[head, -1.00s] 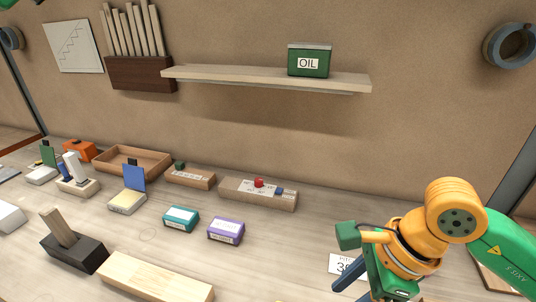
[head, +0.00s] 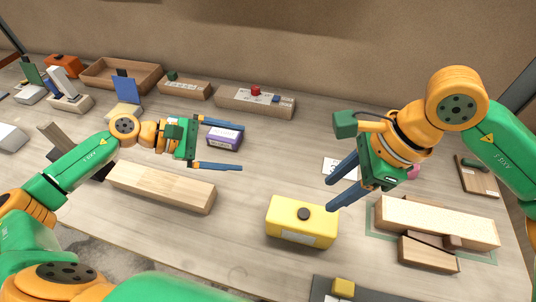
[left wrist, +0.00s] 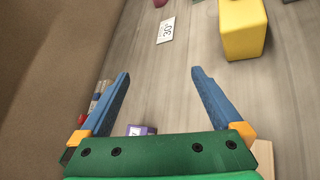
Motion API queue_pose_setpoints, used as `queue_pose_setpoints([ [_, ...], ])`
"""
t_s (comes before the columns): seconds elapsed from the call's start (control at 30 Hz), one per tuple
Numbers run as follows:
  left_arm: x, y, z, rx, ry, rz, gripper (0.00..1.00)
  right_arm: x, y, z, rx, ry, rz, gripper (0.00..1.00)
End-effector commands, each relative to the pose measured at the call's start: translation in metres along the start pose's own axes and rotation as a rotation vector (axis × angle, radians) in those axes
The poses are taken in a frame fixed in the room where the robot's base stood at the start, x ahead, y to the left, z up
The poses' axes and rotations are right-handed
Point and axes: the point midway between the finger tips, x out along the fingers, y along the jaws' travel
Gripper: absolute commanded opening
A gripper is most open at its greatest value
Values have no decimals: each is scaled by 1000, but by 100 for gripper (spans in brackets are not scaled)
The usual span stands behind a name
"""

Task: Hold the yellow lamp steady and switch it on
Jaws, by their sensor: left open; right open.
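The yellow lamp (head: 300,222) is a yellow block with a dark round button (head: 303,214) on top and a pale label on its front. It stands on the bench right of centre in the head view, and it also shows at the top of the left wrist view (left wrist: 242,28). My left gripper (head: 243,147) is open and empty, up and to the left of the lamp, apart from it. Its two blue fingers (left wrist: 160,73) show in the left wrist view with nothing between them. My right gripper (head: 331,194) is open, above and just right of the lamp.
A purple box (head: 224,138) lies by my left gripper. A long wooden block (head: 160,187) is left of the lamp. Stacked wooden pieces (head: 435,222) stand to the right, and a dark plate with a small yellow block (head: 343,288) is in front. A white card (head: 338,168) lies behind.

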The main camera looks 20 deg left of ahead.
Motion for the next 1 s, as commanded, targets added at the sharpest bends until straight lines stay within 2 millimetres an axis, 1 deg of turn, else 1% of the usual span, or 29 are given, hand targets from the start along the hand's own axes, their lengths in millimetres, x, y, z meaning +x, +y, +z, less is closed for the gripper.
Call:
queue_pose_setpoints([
  [0.03,19,-30,-1,-58,-35,-86,100,0,0,0,0,0,0,50],
  [0.07,29,-49,-2,-93,-54,-142,100,0,0,0,0,0,0,50],
  [0.1,40,-73,-1,-132,-77,-210,100,0,0,0,0,0,0,50],
  [0.2,59,-121,6,-208,-126,-352,100,0,0,0,0,0,0,50],
  [0.23,62,-132,8,-223,-136,-384,100,0,0,0,0,0,0,50],
  [0.27,66,-138,12,-241,-151,-404,100,0,0,0,0,0,0,50],
  [0.3,74,-135,21,-274,-178,-405,100,0,0,0,0,0,0,50],
  [0.4,87,-137,32,-319,-206,-418,100,0,0,0,0,0,0,50],
  [0.47,96,-139,35,-326,-210,-419,100,0,0,0,0,0,0,50],
  [0.6,120,-149,42,-325,-209,-417,100,0,0,0,0,0,0,50],
  [0.7,135,-154,46,-325,-209,-416,100,0,0,0,0,0,0,50],
  [0.83,146,-158,49,-324,-206,-414,100,0,0,0,0,0,0,50],
  [1.0,147,-159,49,-324,-205,-413,100,0,0,0,0,0,0,50],
])
